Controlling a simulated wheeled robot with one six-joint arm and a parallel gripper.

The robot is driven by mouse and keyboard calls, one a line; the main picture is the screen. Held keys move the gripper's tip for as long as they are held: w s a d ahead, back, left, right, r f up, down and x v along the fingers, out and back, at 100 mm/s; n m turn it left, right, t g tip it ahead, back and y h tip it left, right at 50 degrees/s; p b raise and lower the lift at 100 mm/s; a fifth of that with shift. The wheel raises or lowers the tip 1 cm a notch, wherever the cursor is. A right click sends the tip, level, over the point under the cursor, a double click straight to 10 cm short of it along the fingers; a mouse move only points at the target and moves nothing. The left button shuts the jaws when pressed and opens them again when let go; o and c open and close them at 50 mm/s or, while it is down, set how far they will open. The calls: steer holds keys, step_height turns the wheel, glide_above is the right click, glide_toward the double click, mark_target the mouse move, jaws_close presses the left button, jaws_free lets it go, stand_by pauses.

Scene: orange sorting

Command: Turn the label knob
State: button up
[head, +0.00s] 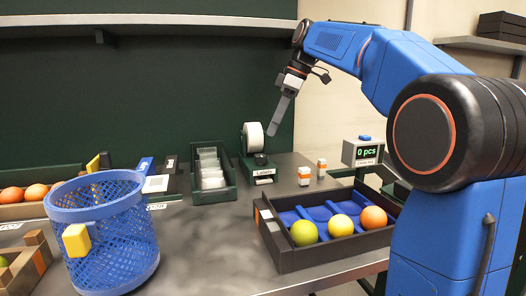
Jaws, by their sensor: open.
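The label dispenser (250,166) stands at the back middle of the table against the dark green wall, with a white label roll on top and a "Labels" tag on its front. My gripper (273,131) points down from the upper right. Its tip appears above the knob and in front of or beside the roll, apart from the knob in the picture. The jaws are open and nothing shows between them. The gap between the fingers is hard to see from this side.
A blue mesh basket (105,260) stands at front left. A dark tray (290,258) with a green, a yellow and an orange fruit lies right of centre. A green bin (226,190) holds clear packets.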

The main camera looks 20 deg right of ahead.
mark_target(261, 155)
steer(key=x, duration=0.9)
steer(key=shift+w+a+f, duration=0.1)
steer(key=shift+a+f, duration=0.05)
steer(key=shift+f, duration=0.05)
steer(key=shift+c, duration=0.4)
steer(key=c, duration=1)
